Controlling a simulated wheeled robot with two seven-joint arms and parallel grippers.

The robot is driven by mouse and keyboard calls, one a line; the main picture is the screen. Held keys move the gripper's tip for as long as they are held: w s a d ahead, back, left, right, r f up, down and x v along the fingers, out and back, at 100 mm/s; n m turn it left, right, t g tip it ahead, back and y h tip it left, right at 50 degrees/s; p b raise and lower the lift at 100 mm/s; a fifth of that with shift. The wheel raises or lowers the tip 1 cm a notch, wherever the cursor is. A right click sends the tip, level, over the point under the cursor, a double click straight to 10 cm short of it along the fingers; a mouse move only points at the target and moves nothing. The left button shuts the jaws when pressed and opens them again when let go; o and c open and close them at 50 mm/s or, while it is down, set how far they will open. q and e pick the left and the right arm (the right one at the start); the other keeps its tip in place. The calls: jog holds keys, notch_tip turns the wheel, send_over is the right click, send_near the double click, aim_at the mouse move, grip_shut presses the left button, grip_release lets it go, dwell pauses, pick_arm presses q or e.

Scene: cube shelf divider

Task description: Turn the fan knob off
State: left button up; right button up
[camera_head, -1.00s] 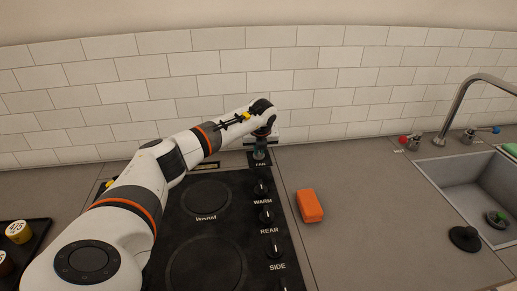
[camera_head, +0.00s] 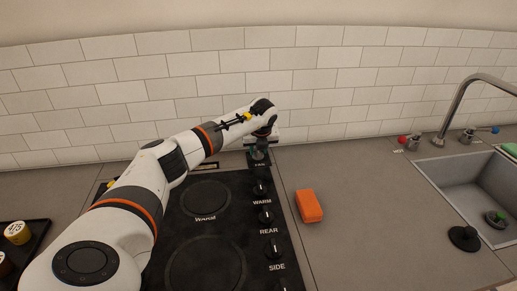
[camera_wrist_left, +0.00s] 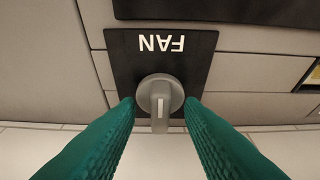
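The fan knob (camera_wrist_left: 160,95) is a grey round knob with a raised grip bar, on a black plate (camera_wrist_left: 120,50) marked FAN, seen upside down in the left wrist view. The bar points down in that view, away from the lettering. My left gripper (camera_wrist_left: 160,112) has green fingertips, one on each side of the knob with gaps between. It is open. In the head view my left gripper (camera_head: 259,152) is over the fan plate at the back of the counter and mostly hides the knob. My right gripper is not in view.
The black cooktop (camera_head: 225,225) with several knobs along its right edge lies in front of the fan plate. An orange block (camera_head: 309,206) rests on the counter to the right. A sink (camera_head: 470,190) with faucet is at far right; the tiled wall is close behind.

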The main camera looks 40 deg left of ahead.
pick_arm(q)
jog(key=b+v, duration=0.2)
jog(key=v, duration=1)
dwell(0.3)
